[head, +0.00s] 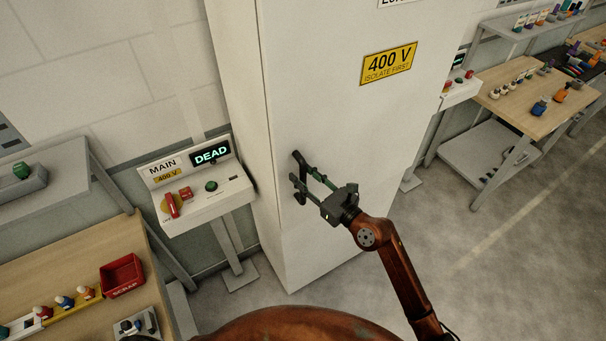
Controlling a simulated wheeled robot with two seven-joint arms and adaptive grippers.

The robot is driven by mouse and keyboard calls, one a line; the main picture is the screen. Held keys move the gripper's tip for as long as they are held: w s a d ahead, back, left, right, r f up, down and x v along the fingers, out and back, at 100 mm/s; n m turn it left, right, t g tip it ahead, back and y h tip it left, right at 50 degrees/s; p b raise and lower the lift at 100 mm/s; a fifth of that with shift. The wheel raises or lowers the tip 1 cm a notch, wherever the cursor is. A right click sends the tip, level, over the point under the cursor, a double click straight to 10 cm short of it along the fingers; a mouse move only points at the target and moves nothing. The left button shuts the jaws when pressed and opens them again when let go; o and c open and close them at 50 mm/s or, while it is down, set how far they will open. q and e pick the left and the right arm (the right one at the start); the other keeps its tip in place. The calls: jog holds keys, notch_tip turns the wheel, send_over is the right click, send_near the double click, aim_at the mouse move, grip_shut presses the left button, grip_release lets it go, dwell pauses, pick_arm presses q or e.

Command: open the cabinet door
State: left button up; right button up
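The tall pale cabinet door (320,100) fills the middle of the head view and looks shut. A yellow sign (389,63) on it reads "400 V ISOLATE FIRST". My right gripper (299,176) is in front of the door's left part, near its left edge, with its fingers spread and pointing left. I see nothing clearly held between the fingers. A handle is hard to tell apart from the dark fingers, and contact with the door cannot be told. My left gripper is not in view.
Left of the cabinet stands a control panel (228,199) marked "MAIN 400 V", with a lit "DEAD" display (210,154) and a red switch lever (172,205). A bench with a red scrap bin (122,275) is lower left. Another workbench (520,102) is upper right. Floor right of the cabinet is clear.

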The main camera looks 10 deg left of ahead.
jog(key=shift+w+a, duration=0.1)
jog(key=shift+a, duration=0.1)
jog(key=shift+c, duration=0.3)
grip_shut()
dwell(0.3)
